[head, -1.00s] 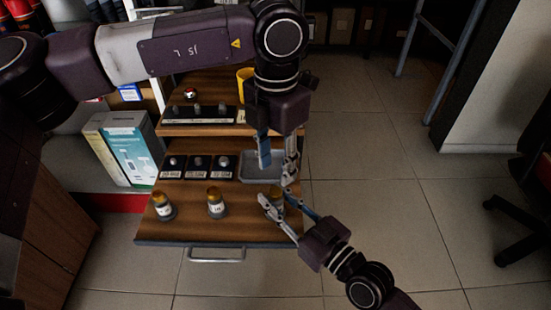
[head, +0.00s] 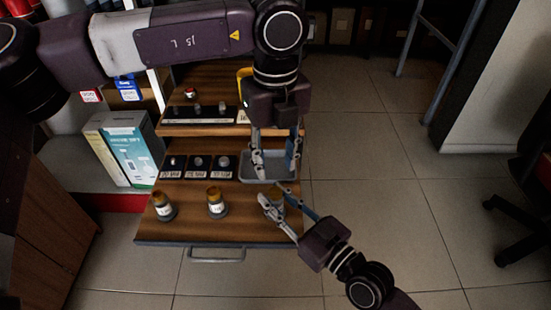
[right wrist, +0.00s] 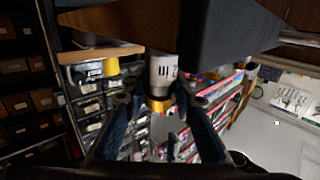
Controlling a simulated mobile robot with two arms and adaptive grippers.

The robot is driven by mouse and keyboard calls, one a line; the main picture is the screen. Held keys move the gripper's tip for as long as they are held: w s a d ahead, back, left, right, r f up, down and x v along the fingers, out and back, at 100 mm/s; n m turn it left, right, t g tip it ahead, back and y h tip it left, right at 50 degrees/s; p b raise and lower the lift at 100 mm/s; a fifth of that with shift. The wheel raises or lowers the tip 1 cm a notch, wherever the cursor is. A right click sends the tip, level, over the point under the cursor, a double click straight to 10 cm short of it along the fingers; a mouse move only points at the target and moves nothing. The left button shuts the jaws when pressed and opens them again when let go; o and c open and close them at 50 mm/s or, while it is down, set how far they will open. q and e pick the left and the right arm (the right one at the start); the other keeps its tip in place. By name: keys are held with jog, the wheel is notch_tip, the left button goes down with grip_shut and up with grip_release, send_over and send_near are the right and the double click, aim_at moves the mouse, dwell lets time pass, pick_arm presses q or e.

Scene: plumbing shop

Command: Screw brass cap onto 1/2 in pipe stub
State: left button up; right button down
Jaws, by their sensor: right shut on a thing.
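Three pale pipe stubs with brass-coloured tops stand on dark round bases on the wooden board: left stub (head: 163,206), middle stub (head: 216,203) and right stub (head: 277,205). My right gripper (head: 274,198) is at the right stub, one finger on each side, shut on it. In the right wrist view the stub (right wrist: 163,72) shows a partly readable marking ending in "2", with a brass end (right wrist: 160,104) between my fingers (right wrist: 160,98). I cannot tell whether that brass is a separate cap. My left gripper (head: 274,168) is open, pointing down over the grey tray (head: 258,181); its contents are largely hidden.
Black labelled holders (head: 198,167) with small metal pieces stand left of the tray. A longer black rack (head: 198,114) and a yellow object (head: 244,80) are on the step behind. A box (head: 120,150) stands left of the bench. Open floor lies to the right.

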aim_at(276, 191)
pick_arm(q)
jog(key=shift+f, duration=4)
jog(key=shift+c, duration=0.2)
grip_shut()
jog(key=m, duration=1.3)
jog(key=shift+o, duration=0.6)
grip_release()
